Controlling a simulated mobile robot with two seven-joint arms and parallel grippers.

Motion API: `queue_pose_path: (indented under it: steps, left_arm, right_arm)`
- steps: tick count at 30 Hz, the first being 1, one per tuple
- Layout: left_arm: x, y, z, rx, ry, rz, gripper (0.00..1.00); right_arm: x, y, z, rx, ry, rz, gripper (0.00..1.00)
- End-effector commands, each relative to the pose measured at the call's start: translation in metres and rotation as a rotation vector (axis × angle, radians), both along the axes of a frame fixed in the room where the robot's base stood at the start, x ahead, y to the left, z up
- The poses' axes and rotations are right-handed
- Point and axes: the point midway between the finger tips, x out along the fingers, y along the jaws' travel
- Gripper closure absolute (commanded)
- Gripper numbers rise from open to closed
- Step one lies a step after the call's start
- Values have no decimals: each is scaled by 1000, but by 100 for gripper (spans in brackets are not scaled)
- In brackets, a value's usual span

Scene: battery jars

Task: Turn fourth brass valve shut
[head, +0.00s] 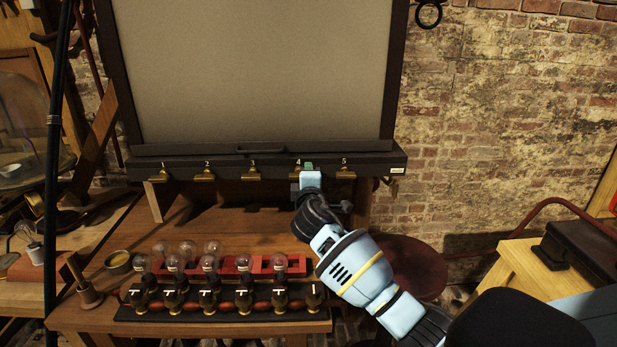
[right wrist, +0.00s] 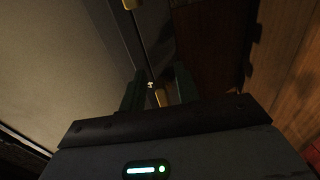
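A dark rail (head: 225,169) under the big framed panel carries a row of brass valves numbered 1 to 5. The fourth brass valve (head: 295,174) is mostly hidden behind my right gripper (head: 308,170), which is raised to the rail just below the number 4. In the right wrist view, my right gripper (right wrist: 158,90) has its two dark fingers apart, with a small brass piece (right wrist: 161,98) between them. A gap seems to show beside the brass; contact is hard to judge in the dark. My left gripper is not in view.
The third valve (head: 251,174) and fifth valve (head: 345,173) flank the gripper closely. Below, a wooden bench (head: 240,226) holds bulbs in a red rack (head: 258,265) and a row of black-handled switches (head: 243,299). A round dark red stool (head: 416,266) stands at right.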

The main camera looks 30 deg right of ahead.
Motion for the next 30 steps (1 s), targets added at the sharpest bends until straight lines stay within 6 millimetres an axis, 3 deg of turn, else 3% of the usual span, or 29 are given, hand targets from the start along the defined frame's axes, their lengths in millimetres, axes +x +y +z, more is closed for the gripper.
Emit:
queue_pose_path:
  steps: [8, 21, 30]
  left_arm:
    - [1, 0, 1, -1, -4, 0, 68]
    - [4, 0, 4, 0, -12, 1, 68]
    - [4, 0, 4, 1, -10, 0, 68]
  right_arm:
    - [-6, 4, 0, -1, 1, 0, 68]
    - [-56, 35, 0, 0, 0, 2, 68]
    - [-67, 41, 0, 0, 0, 0, 68]
